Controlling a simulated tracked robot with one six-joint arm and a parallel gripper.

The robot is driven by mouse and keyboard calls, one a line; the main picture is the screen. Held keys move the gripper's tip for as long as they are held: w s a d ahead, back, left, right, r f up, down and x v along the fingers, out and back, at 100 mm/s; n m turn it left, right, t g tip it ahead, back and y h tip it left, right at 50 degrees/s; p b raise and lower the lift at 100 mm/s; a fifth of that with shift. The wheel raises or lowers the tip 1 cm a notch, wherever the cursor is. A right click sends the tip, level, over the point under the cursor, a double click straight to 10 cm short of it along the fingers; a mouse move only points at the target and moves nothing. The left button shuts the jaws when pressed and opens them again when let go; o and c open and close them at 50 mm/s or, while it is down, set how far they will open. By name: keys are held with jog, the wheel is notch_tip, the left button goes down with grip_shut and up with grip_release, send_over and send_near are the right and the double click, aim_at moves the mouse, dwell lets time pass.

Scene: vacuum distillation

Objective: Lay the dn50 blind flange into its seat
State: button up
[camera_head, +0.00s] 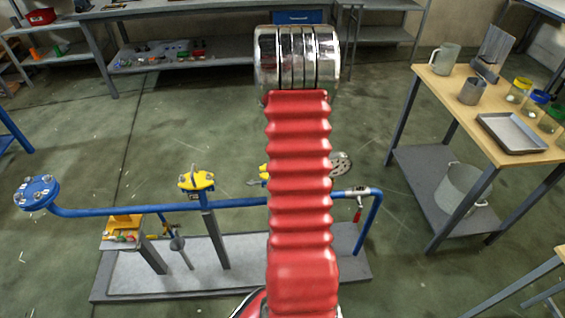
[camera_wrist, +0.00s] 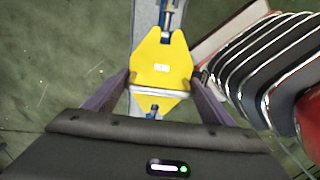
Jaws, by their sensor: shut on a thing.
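In the wrist view, a yellow angular plate (camera_wrist: 162,60) with a small pale label sits between the fingers of my gripper (camera_wrist: 160,88). I take it for the DN50 blind flange. A pale bar crosses its lower part, and the fingers are shut on it. In the head view my red arm hides the gripper; only a yellow edge (camera_head: 264,168) shows left of it. A grey metal disc with holes (camera_head: 341,163) shows right of the arm, partly covered. I cannot tell which part is the seat, or whether the plate touches it.
A blue pipe (camera_head: 120,210) runs along the rig on a grey base plate (camera_head: 200,262). A bolted blue flange (camera_head: 37,192) ends it at left. Another yellow fitting (camera_head: 195,178) stands on a post. A wooden-topped table (camera_head: 480,125) stands at right. Open floor lies behind the rig.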

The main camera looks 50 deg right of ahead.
jog(key=shift+f, duration=0.75)
dwell(0.6)
jog(key=o, duration=2)
jog(key=shift+f, duration=0.1)
notch_tip(320, 180, up, 14)
jog(key=shift+f, duration=0.1)
